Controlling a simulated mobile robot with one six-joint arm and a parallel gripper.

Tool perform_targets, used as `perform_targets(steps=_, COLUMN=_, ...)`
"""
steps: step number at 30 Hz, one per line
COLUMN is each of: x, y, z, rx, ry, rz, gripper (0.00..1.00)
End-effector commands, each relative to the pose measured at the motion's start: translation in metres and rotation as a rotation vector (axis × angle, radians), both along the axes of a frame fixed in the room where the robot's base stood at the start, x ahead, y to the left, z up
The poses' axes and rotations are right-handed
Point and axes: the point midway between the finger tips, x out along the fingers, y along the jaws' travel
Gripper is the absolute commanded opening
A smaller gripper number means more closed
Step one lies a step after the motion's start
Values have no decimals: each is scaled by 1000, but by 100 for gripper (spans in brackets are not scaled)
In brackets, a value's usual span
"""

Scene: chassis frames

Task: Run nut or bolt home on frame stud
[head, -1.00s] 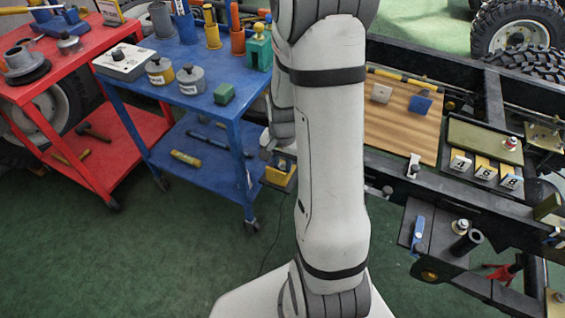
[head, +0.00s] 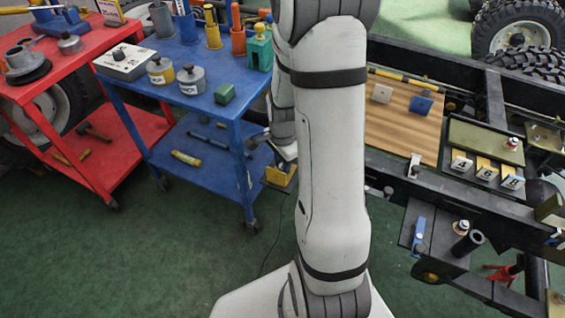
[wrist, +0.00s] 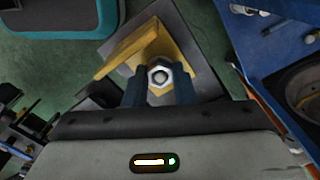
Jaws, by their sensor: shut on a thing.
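In the wrist view my gripper (wrist: 160,84) has its two dark blue fingers closed on the sides of a silver hex nut (wrist: 160,68). The nut faces the camera, with a dark grey round centre; I cannot tell whether that is a stud end or an empty hole. Just beyond the nut is a yellow bracket (wrist: 122,56) on a dark plate (wrist: 193,38). In the head view the yellow bracket (head: 279,177) shows just left of my arm, below my wrist. My fingertips and the nut are hidden or too small there.
A blue cart (head: 245,160) with pots and tools stands left of my arm, and a red cart (head: 95,180) farther left. The black chassis frame (head: 440,195) runs along the right, with a wooden board (head: 400,135) and numbered trays (head: 487,172). Green floor is clear at lower left.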

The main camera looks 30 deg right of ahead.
Motion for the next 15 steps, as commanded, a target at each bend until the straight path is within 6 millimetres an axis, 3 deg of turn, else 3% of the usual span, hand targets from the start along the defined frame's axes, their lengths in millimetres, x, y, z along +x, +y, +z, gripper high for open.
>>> perform_targets(steps=8, x=2, y=-2, z=1, rx=-3, ry=-7, rz=-21, gripper=0)
perform_targets(steps=15, x=3, y=-2, z=1, rx=-3, ry=-8, rz=-312, gripper=0)
